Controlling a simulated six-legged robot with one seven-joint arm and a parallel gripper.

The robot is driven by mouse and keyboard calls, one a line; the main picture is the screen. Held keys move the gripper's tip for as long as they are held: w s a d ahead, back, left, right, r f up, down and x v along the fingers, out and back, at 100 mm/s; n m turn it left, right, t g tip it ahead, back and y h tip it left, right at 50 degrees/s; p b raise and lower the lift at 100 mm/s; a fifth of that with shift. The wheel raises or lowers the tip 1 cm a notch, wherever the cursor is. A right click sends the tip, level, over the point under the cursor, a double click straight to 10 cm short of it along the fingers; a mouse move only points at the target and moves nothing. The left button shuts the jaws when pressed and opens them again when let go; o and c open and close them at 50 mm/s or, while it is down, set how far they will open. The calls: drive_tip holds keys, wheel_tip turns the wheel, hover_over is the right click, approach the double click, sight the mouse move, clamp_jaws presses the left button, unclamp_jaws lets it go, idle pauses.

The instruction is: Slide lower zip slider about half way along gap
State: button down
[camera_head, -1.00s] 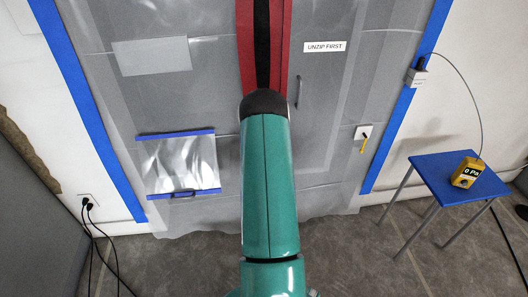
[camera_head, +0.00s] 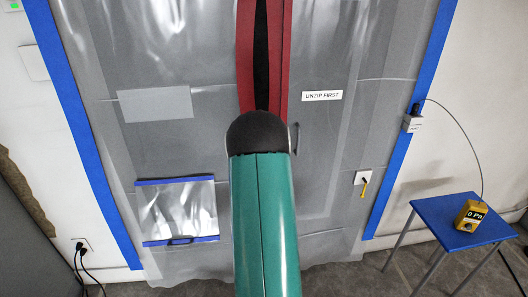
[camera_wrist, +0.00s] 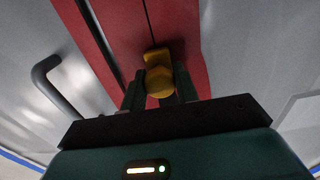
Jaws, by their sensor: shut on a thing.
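The lower zip slider (camera_wrist: 158,76) is a yellow tab in the wrist view, on the red zip strip. My gripper (camera_wrist: 159,92) is shut on it, one dark finger on each side. In the head view my green arm hides the gripper and the slider. The red zip strip (camera_head: 283,50) runs up the plastic sheet. A dark gap (camera_head: 262,60) shows between its red edges above my arm, narrowing toward the top.
A white "UNZIP FIRST" label (camera_head: 322,96) and a dark handle (camera_head: 294,138) are right of the zip. A blue stool (camera_head: 465,222) with a yellow gauge (camera_head: 471,215) stands at the right. A blue-edged flap (camera_head: 178,211) is at the left.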

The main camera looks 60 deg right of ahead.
drive_tip(key=c, duration=1.1)
unclamp_jaws()
drive_tip(key=shift+w+d, duration=0.1)
drive_tip(key=shift+r, duration=0.1)
drive_tip(key=v, duration=1.4)
